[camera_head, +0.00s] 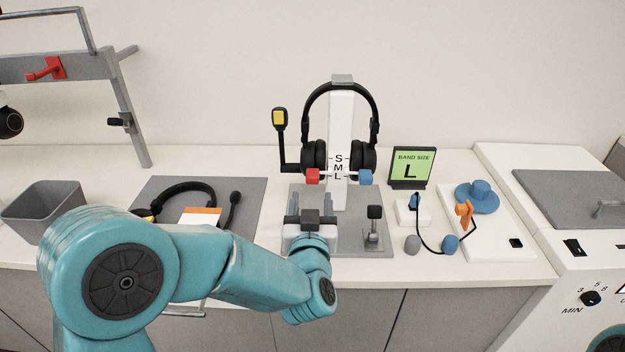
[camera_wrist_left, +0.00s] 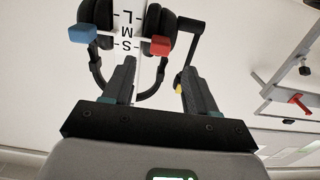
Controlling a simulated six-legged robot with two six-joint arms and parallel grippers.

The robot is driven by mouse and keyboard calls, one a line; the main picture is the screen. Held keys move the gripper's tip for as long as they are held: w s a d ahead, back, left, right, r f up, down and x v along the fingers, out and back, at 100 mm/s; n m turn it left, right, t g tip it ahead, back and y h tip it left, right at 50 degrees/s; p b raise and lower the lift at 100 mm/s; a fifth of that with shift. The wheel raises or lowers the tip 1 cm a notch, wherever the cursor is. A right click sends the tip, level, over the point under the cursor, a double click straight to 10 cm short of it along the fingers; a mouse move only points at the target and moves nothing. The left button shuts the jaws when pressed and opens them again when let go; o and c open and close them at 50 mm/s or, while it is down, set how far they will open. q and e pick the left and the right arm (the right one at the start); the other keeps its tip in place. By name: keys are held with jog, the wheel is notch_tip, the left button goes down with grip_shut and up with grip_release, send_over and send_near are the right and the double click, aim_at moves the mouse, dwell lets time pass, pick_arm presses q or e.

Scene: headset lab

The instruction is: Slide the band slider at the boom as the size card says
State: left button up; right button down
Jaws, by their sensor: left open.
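A black headset (camera_head: 364,155) hangs on a white stand (camera_head: 341,115) marked S, M, L. Its boom (camera_head: 281,140) with a yellow tip stands at the left. The red slider (camera_head: 312,176) is on the boom side and the blue slider (camera_head: 365,177) on the other. Both look level with L in the head view; in the wrist view red (camera_wrist_left: 160,43) looks nearer S, so the true mark is unclear. The size card (camera_head: 412,168) reads BAND SIZE L. My left gripper (camera_head: 311,207) is open and empty, in front of and below the red slider. My right gripper is out of view.
A second headset lies on a grey mat (camera_head: 255,193) at the left, near a grey bin (camera_head: 43,205). A black-topped post (camera_head: 373,222) stands right of my gripper. A white tray (camera_head: 500,245) with a blue hat-shaped piece (camera_head: 478,196) is at the right.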

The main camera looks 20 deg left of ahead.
aim_at(312, 181)
pick_arm(q)
jog(key=x, duration=0.7)
jog(key=shift+w+a, duration=0.1)
jog(key=shift+w, duration=0.25)
grip_shut()
notch_tip(312, 181, down, 3)
jog(key=shift+f+b, duration=0.2)
jog(key=shift+b, duration=1)
